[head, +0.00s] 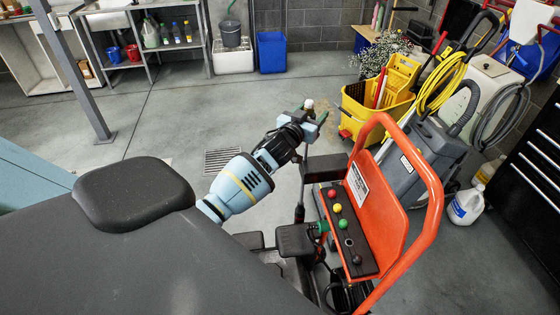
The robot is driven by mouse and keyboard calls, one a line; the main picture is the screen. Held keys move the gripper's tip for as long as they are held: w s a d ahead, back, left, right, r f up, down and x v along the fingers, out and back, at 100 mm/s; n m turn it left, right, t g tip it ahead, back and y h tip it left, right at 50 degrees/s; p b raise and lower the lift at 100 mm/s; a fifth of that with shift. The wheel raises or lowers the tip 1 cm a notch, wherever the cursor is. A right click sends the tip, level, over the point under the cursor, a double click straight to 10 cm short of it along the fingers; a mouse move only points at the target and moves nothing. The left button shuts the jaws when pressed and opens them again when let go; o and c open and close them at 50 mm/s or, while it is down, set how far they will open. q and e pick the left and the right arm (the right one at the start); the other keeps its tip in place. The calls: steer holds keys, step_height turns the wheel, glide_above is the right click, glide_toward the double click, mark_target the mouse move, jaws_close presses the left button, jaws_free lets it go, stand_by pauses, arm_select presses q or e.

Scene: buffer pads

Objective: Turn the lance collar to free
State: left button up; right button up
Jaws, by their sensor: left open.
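My left gripper (311,115) is held out over the floor, left of an orange-framed machine. The lance collar cannot be made out with certainty. My right gripper is not in view.
The machine's orange handle (436,210) and black panel with coloured knobs (344,230) stand right of my arm. A yellow mop bucket (375,112) and grey vacuum (425,158) are behind. A white jug (466,204) stands at right.

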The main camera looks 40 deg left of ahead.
arm_select(q)
steer(key=shift+r+m+h+p, duration=0.25)
steer(key=shift+m+h, duration=0.25)
steer(key=shift+h, duration=0.3)
steer(key=s, duration=0.7)
steer(key=s+d+f+g, duration=0.1)
steer(key=s+d+f, duration=0.3)
steer(key=s+f, duration=0.2)
steer(key=s+d+f+m+g+h, duration=0.1)
steer(key=s+d+f+g, duration=0.1)
steer(key=s+f, duration=0.4)
steer(key=s+d+f+g, duration=0.1)
steer(key=s+d+f, duration=0.4)
steer(key=s+f, duration=0.2)
steer(key=shift+d+f+m+g+h+p, duration=0.3)
steer(key=shift+d+f+m+h, duration=0.1)
steer(key=shift+f, duration=0.5)
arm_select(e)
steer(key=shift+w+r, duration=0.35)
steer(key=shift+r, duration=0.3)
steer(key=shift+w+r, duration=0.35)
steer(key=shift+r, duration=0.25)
